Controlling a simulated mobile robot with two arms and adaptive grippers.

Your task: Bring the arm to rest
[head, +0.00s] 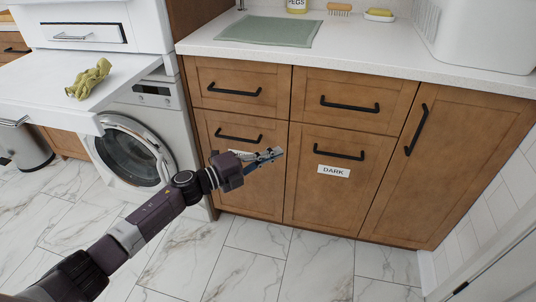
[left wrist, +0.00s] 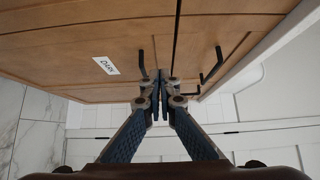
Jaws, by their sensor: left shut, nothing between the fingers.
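My left gripper (head: 272,156) reaches in from the lower left in the head view, in front of the wooden cabinet (head: 240,186). Its fingers are shut with nothing between them. In the left wrist view the fingertips (left wrist: 163,76) meet in front of the cabinet front (left wrist: 80,50). A gap to the cabinet cannot be judged for certain. My right gripper is in neither view.
A front-loading washer (head: 160,100) stands left of the cabinet. A pulled-out white shelf (head: 60,100) holds a crumpled yellow-green cloth (head: 88,79). A drawer labelled DARK (head: 333,171) and a black handle (head: 339,150) are close by. The marble floor (head: 240,255) is clear.

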